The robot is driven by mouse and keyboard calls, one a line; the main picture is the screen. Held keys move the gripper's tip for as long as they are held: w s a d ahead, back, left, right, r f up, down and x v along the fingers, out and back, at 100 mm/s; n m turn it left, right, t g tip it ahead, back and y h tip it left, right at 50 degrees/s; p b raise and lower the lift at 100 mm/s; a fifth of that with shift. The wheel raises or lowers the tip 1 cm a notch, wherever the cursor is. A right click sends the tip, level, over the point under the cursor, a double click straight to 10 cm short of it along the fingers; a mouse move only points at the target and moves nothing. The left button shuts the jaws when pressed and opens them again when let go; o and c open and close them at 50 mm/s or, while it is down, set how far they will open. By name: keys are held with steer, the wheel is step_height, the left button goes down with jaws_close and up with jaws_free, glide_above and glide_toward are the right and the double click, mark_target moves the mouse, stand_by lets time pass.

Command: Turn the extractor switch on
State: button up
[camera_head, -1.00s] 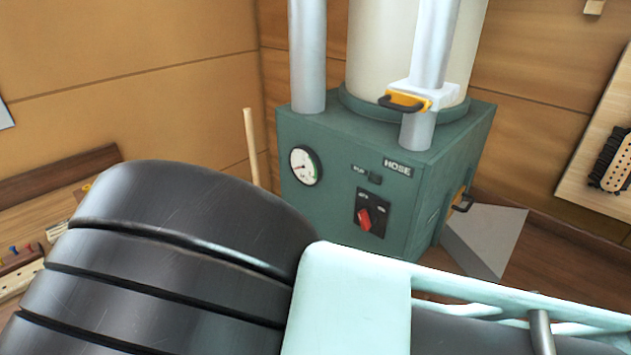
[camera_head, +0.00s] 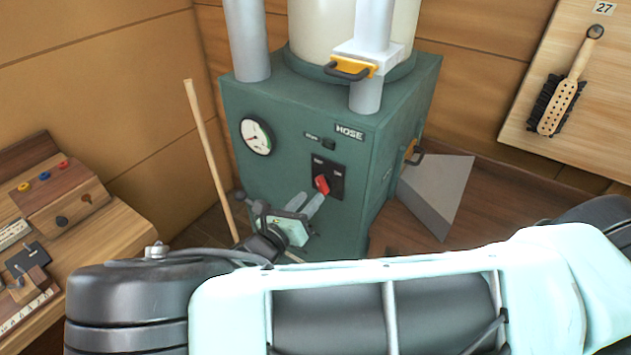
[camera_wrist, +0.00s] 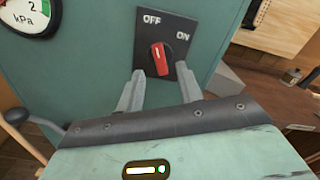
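The extractor (camera_head: 300,150) is a green box with a red rotary switch (camera_head: 322,184) on a black plate on its front. In the wrist view the red knob (camera_wrist: 160,60) sits between the labels OFF and ON, its white-marked top end tilted slightly toward OFF. My gripper (camera_head: 318,200) is just below and in front of the switch. In the wrist view its two fingers (camera_wrist: 160,82) are apart, with nothing between them, and the knob shows just beyond the gap. Whether a fingertip touches the plate I cannot tell.
A gauge (camera_head: 256,136) is on the box's left. A yellow-and-black handle (camera_head: 350,68) is on the pipe above. A wooden stick (camera_head: 208,150) leans at left beside a workbench (camera_head: 100,240). A grey wedge (camera_head: 436,192) stands right; a brush (camera_head: 560,95) hangs on a board.

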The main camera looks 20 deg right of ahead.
mark_target(320, 188)
steer(key=shift+p+x, duration=0.65)
steer(key=shift+x, duration=1.65)
jaws_close()
steer(key=shift+m, duration=0.3)
steer(key=m+b, duration=0.2)
steer(key=m, duration=0.2)
steer(key=shift+f+m, duration=0.1)
steer(key=shift+m, duration=0.2)
steer(key=m+b, duration=0.3)
steer(key=m, duration=0.3)
steer(key=shift+s+m, duration=0.1)
steer(key=shift+m, duration=0.2)
